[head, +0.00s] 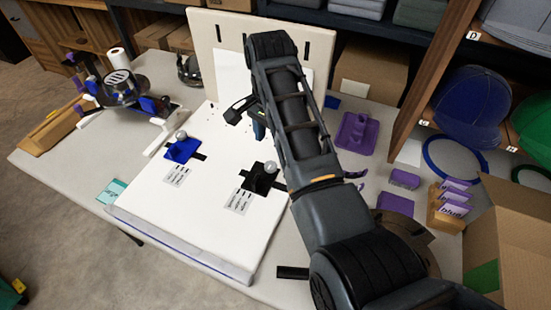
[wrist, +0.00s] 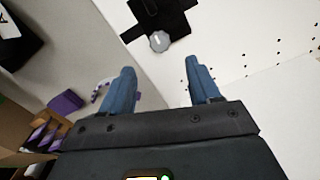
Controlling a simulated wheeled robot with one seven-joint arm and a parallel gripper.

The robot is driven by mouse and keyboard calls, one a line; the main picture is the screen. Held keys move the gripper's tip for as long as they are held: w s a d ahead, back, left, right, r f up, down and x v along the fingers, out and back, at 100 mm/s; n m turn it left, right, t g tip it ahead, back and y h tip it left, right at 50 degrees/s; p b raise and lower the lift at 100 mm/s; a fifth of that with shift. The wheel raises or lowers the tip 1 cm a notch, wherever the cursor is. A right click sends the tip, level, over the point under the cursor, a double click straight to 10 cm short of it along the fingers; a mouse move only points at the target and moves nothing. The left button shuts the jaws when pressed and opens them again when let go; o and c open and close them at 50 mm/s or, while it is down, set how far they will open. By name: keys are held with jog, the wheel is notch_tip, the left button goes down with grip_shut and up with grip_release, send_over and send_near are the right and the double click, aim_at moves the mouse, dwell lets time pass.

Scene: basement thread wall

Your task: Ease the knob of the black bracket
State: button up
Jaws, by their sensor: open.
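The black bracket (head: 258,182) lies on the white board (head: 215,215), right of the blue bracket (head: 183,151). Its round grey knob (head: 270,167) is at its upper right. In the wrist view the black bracket (wrist: 160,14) is at the top edge, partly cut off. Its knob (wrist: 159,41), with a light mark, shows beyond and roughly between my fingertips. My gripper (wrist: 161,72) is open, with blue fingers apart and nothing between them. In the head view my gripper (head: 247,115) is behind the black bracket, apart from it, partly hidden by my arm.
An upright white panel (head: 235,65) stands behind the board. Printed labels (head: 238,202) lie in front of the brackets. Purple parts (head: 357,133) lie on the right of the table. A clamp-like rig (head: 125,95) stands at left. Shelves with caps (head: 470,97) are at right. The board's front is clear.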

aim_at(272, 163)
jog(key=shift+w+f, duration=0.15)
jog(key=shift+f, duration=3.95)
jog(key=c, duration=1)
jog(key=shift+c, duration=0.3)
